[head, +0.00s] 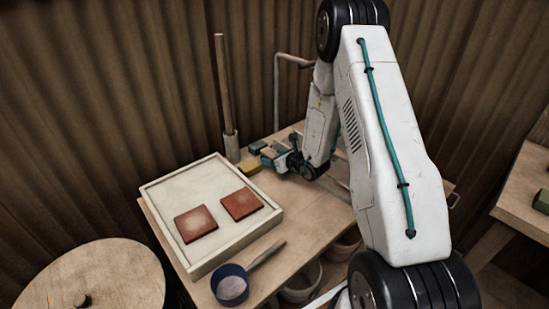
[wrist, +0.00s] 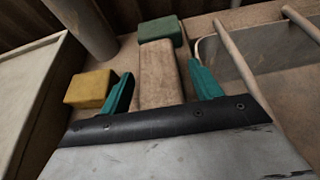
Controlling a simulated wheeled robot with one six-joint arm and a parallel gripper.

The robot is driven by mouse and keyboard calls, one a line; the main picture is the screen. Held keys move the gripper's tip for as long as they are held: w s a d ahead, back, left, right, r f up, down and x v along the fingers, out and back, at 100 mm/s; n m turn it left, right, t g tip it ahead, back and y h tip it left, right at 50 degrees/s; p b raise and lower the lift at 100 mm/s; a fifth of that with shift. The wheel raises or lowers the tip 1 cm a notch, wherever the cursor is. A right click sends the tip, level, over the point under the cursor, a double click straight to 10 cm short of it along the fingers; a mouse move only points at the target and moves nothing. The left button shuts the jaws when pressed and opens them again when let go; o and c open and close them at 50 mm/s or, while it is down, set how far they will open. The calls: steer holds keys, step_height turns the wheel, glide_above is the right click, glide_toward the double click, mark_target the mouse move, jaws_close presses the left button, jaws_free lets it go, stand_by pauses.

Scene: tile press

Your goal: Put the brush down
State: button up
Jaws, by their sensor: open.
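A long tan block, which looks like the brush (wrist: 162,75), lies on the wooden bench in the wrist view. My gripper (wrist: 163,88) has its teal fingers spread, one on each side of the brush, with a gap showing on both sides. The brush's near end is hidden behind my gripper's dark edge. In the head view my gripper (head: 284,162) is low over the back of the bench, beside the small tan brush (head: 270,153).
A green block (wrist: 160,32) sits at the brush's far end and a yellow block (wrist: 89,88) to its left. A pale tray (head: 158,213) with two red tiles is left on the bench (head: 285,207). A blue pan (head: 231,284) lies in front. A post (head: 225,90) stands behind; rails (wrist: 237,60) run right.

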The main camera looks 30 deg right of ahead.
steer(key=v, duration=1.1)
steer(key=shift+r, duration=0.15)
steer(key=shift+s+r, duration=0.2)
steer(key=shift+s, duration=0.1)
steer(key=s+a+r+n+g+y, duration=0.35)
steer(key=a+r+n+y, duration=0.45)
steer(key=a+r+n, duration=0.6)
steer(key=s+a+r+n+g+y, duration=0.1)
steer(key=s+a+r+n+g, duration=0.4)
steer(key=s+a+r, duration=0.25)
steer(key=s+a+r+n+g+h, duration=0.1)
steer(key=s+r+n+g+h, duration=0.1)
steer(key=s+n, duration=0.4)
steer(key=s+a+r+n+g+h, duration=0.1)
steer(key=s+a+n+g+h, duration=0.2)
steer(key=s, duration=0.5)
steer(key=s+d+r+n+t+h, duration=0.1)
steer(key=s+d+r+n+h, duration=0.2)
steer(key=d, duration=0.6)
steer(key=s+n+h, duration=0.2)
steer(key=s+h, duration=0.1)
steer(key=s, duration=0.1)
steer(key=shift+s+n+h, duration=0.25)
steer(key=shift+n+h, duration=0.05)
steer(key=shift+n, duration=0.1)
